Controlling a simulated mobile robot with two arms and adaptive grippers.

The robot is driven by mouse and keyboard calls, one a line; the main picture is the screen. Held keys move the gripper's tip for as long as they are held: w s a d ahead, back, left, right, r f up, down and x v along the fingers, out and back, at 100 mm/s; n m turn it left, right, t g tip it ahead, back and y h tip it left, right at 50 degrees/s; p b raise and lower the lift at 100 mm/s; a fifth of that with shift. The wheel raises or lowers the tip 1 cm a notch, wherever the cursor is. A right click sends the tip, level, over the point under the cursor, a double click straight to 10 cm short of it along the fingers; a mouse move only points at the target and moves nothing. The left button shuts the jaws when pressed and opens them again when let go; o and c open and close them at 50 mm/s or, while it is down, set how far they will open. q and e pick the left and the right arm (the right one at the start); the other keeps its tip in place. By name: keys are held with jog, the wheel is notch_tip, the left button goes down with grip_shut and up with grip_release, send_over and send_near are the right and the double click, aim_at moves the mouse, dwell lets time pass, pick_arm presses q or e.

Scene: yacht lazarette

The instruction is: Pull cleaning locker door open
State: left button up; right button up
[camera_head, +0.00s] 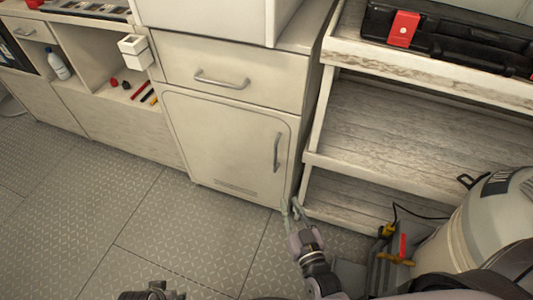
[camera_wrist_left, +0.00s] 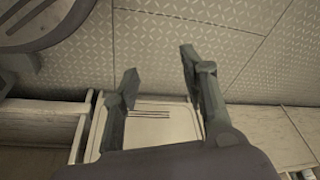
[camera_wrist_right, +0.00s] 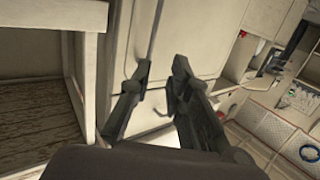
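The cleaning locker door is most likely the cream door (camera_head: 222,140) under a drawer in the head view. It looks closed, with a vertical metal handle (camera_head: 276,152) near its right edge and a vent low down. My right gripper (camera_head: 292,206) appears in front of the door's lower right corner, below the handle. In the right wrist view its fingers (camera_wrist_right: 160,70) are apart and empty, facing the cream cabinet front. My left gripper (camera_head: 152,292) barely shows at the bottom edge. Its fingers (camera_wrist_left: 158,65) are apart and empty in the left wrist view, with a vented panel (camera_wrist_left: 150,125) beyond.
Wooden shelves (camera_head: 400,125) stand right of the locker, with a black case (camera_head: 450,45) on top. A pale cylindrical container (camera_head: 490,220) stands at the lower right. Open cubbies with a bottle (camera_head: 57,65) are at left. The patterned floor (camera_head: 130,215) before the door is clear.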

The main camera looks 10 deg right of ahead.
notch_tip(320, 180, up, 2)
jog(key=w+t, duration=0.1)
jog(key=b, duration=0.3)
send_near(276, 151)
jog(key=shift+h, duration=0.3)
jog(key=w, duration=0.9)
jog(key=shift+w+a+f, duration=0.15)
jog(key=shift+w+f, duration=0.05)
jog(key=shift+w, duration=0.6)
pick_arm(q)
notch_tip(276, 151, up, 9)
jog(key=shift+s+a+r+t, duration=0.2)
jog(key=shift+s+a+t, duration=0.1)
jog(key=shift+s+a, duration=0.1)
pick_arm(e)
jog(key=shift+c, duration=0.4)
grip_shut()
